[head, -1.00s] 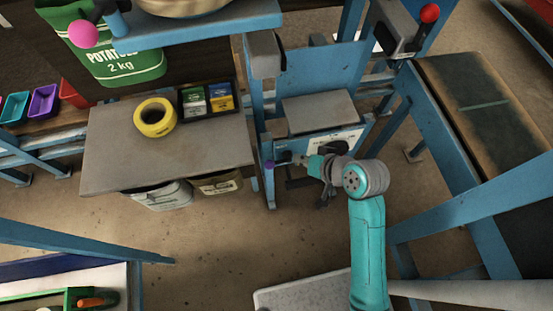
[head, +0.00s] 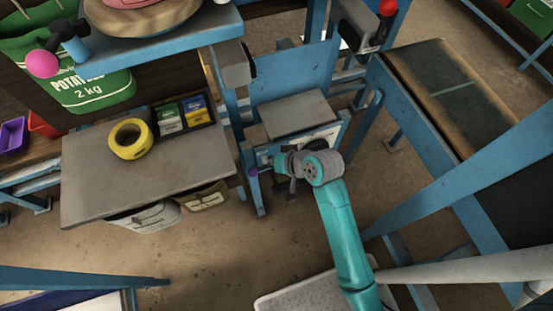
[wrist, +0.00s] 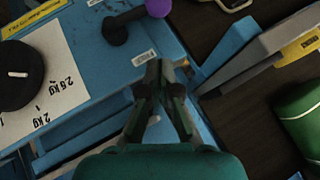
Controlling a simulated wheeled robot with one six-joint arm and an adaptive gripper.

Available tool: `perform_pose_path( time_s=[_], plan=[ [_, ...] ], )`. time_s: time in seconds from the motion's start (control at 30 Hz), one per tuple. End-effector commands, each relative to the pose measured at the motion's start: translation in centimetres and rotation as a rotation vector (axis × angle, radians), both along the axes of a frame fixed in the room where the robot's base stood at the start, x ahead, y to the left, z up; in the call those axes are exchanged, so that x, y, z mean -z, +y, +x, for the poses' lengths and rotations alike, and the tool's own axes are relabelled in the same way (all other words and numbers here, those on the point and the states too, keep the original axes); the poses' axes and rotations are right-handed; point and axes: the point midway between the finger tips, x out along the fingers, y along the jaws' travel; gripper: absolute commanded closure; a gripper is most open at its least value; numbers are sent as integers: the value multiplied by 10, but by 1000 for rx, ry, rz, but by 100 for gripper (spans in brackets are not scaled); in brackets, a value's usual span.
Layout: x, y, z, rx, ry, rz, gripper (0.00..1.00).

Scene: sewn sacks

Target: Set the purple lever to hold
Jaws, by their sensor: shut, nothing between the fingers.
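The purple lever has a purple ball knob (wrist: 158,8) on a short black arm, at the top of the wrist view. Its black pivot (wrist: 115,31) is on the blue panel, and the arm points right and slightly up from it. In the head view the purple knob (head: 252,172) shows at the left front of the blue machine. My gripper (wrist: 160,68) is shut and empty, its tips below the knob in the wrist view and apart from it. A small white label (wrist: 144,58) lies beside the tips; I cannot read it surely.
A black dial (wrist: 14,76) with kg marks is left of my gripper in the wrist view. A grey table (head: 100,185) carrying yellow tape (head: 130,138) stands left of the machine. A pink-knobbed lever (head: 42,63) is at upper left, a red-knobbed one (head: 388,8) at upper right.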

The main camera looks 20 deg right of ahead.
Motion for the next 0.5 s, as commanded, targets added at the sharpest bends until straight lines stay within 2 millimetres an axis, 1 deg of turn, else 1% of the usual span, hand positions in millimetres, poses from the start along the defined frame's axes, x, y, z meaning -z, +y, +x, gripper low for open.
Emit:
perform_pose_path(
  time_s=[0.03,0.17,0.3,0.5],
  plan=[
    [7,5,6,-3,2,0,100],
    [24,13,20,-1,1,1,100],
    [42,23,16,-1,3,0,100],
    [55,30,13,0,1,0,100]
  ],
)
